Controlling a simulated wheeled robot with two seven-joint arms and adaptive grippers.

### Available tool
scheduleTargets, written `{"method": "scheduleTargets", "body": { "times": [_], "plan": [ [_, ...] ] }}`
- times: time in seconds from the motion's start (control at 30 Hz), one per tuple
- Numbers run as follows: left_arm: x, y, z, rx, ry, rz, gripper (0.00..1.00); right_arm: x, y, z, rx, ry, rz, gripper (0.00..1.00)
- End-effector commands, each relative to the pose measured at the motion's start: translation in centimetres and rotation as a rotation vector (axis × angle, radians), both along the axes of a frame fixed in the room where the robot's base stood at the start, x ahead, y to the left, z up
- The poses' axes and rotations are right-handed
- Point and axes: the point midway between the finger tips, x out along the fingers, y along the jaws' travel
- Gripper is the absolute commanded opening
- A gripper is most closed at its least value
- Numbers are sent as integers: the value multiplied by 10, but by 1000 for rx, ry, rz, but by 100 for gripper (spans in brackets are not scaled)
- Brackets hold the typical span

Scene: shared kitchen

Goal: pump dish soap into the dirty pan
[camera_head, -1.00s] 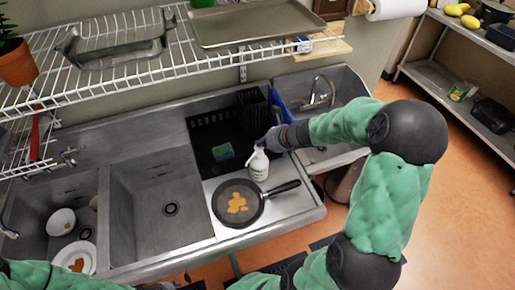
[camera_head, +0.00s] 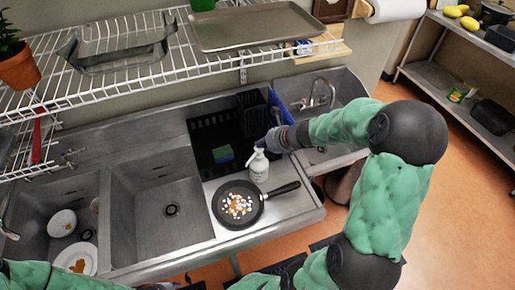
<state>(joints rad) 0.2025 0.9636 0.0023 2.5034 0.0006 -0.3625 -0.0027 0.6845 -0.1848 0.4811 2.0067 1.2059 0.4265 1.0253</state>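The dark frying pan (camera_head: 226,210) lies on the counter to the right of the sinks, its handle pointing right. Orange-brown residue dotted with white blobs (camera_head: 239,205) covers the middle of its inside. The white soap bottle (camera_head: 259,168) stands upright just behind the pan, its pump head over the pan side. My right gripper (camera_head: 268,143) is at the top of the bottle, beside or on the pump; its fingers are small and dark, so I cannot tell whether they are open. My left arm shows only at the bottom left edge; its gripper is not clearly visible.
A black drying mat with a green-blue sponge (camera_head: 223,154) lies behind the pan. The empty middle sink (camera_head: 150,220) is to the left. The left sink holds a bowl (camera_head: 61,223) and a dirty plate (camera_head: 76,260). A wire shelf (camera_head: 200,70) hangs above the counter.

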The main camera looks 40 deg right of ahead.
Motion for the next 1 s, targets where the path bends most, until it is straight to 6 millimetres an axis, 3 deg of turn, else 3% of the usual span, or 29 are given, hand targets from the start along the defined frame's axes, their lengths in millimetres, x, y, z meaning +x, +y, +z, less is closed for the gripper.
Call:
{"method": "scheduleTargets", "body": {
  "times": [0.27, 1.0],
  "plan": [
    [0, 0, 4, 0, 0, 0, 40, 0, 0, 4, 0, -1, 0, 0],
    [0, 0, 58, 0, 0, 0, 40, 0, 0, 62, 0, -1, -1, 0]
  ]
}}
